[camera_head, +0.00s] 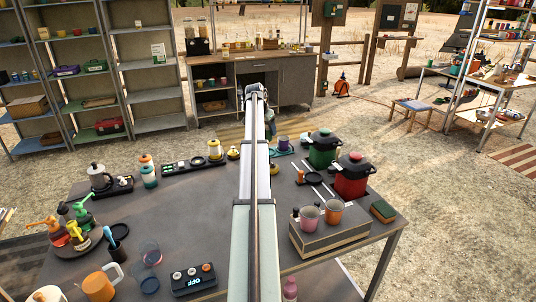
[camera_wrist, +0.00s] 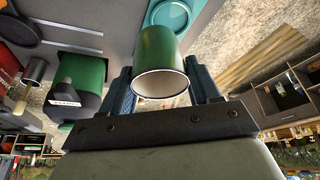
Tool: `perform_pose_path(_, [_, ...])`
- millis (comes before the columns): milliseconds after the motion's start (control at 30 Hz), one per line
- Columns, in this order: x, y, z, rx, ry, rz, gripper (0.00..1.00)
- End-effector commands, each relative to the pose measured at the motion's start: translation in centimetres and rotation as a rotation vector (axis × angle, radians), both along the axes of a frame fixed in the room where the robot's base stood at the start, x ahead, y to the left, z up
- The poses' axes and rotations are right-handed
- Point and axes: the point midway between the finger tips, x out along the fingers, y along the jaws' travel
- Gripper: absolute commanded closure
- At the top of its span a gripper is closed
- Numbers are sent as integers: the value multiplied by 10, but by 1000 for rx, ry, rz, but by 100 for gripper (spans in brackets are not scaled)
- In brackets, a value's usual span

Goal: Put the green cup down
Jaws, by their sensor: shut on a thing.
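The green cup (camera_wrist: 158,48) with a white inside sits between the two dark blue fingers of my gripper (camera_wrist: 160,70) in the wrist view. The fingers press on its sides, and its open rim faces the camera. A teal round dish (camera_wrist: 178,14) shows just beyond the cup in the wrist view; whether they touch cannot be told. In the head view my arm reaches over the table (camera_head: 185,215) to its far edge. The arm mostly hides the gripper and cup there. A teal dish (camera_head: 281,152) with a purple cup (camera_head: 284,143) lies right of the arm's end.
A green pot (camera_head: 322,152) and a red pot (camera_head: 352,178) stand to the right. A box (camera_head: 330,238) bears a pink cup (camera_head: 309,216) and an orange cup (camera_head: 334,211). A black tray (camera_head: 182,166) lies left of the arm. The table's left-middle is bare.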

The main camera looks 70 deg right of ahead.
Motion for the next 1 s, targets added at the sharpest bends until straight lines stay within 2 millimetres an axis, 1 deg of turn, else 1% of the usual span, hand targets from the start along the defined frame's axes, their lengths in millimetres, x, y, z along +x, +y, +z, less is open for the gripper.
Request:
perform_pose_path(33, [5,-14,2,0,1,-11,72])
perform_pose_path(233, [15,-41,7,0,-1,-61,72])
perform_pose_path(333, [16,-46,8,0,-1,-98,72])
perform_pose_path(533, [14,-43,3,1,0,-154,72])
perform_pose_path(667, [14,-43,-10,1,1,-157,72])
perform_pose_path(900, [14,-43,-46,1,0,-157,72])
perform_pose_path(1000, [14,-43,-54,1,0,-157,72])
